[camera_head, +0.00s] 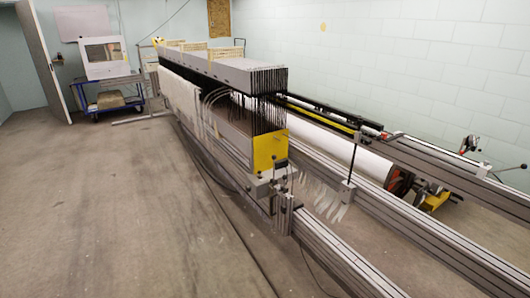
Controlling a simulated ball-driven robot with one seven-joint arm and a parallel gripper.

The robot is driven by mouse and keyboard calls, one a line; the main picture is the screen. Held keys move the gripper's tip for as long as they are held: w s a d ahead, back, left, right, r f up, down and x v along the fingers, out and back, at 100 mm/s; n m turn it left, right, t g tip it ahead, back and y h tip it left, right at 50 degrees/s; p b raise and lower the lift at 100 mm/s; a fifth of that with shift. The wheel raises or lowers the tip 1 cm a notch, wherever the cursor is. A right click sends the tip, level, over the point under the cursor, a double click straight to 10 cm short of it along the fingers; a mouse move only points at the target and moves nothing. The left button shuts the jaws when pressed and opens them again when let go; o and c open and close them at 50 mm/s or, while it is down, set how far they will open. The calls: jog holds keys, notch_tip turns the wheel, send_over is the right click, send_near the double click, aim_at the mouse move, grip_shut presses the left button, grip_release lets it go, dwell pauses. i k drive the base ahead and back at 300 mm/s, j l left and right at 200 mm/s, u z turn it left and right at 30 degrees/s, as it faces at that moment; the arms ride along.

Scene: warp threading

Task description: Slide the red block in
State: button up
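I cannot make out a red block in this view. A long loom-like machine (224,70) runs from the back left to the front right. A yellow plate (269,152) is on its near end, below a row of thin dark vertical rods (268,80). Small clamps and fittings (283,185) sit just below the yellow plate. A reddish-brown part (400,183) shows at the end of the white roller (350,155), too small to identify. My gripper and arm do not show.
Metal rails (345,255) extend to the front right. Thin white strips (325,198) hang between them. A blue cart (108,103) stands at the back left near an open door (45,55). The concrete floor (95,200) on the left is clear.

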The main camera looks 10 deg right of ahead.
aim_at(383, 136)
jog(key=i+z, duration=0.8)
jog(key=k, duration=0.05)
